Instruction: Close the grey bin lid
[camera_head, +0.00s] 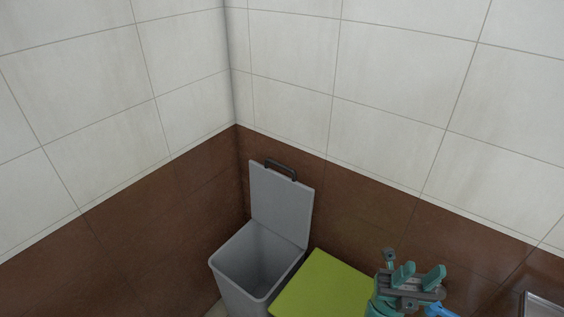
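The grey bin (235,283) stands in the corner of the room, open at the top. Its grey lid (281,206) is raised upright at the back, close to the brown wall, with a dark handle (281,170) on its top edge. The inside of the bin looks empty as far as I can see. My gripper (419,270) is at the lower right, apart from the bin and lid. Its two green fingers are spread with a gap between them, and nothing shows between them.
A lime-green flat-topped box or lid (322,288) stands right beside the bin, between it and my gripper. A metal edge, perhaps a counter or tray (543,305), shows at the lower right. Tiled walls (290,50) close in behind and left. The space above the bin is clear.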

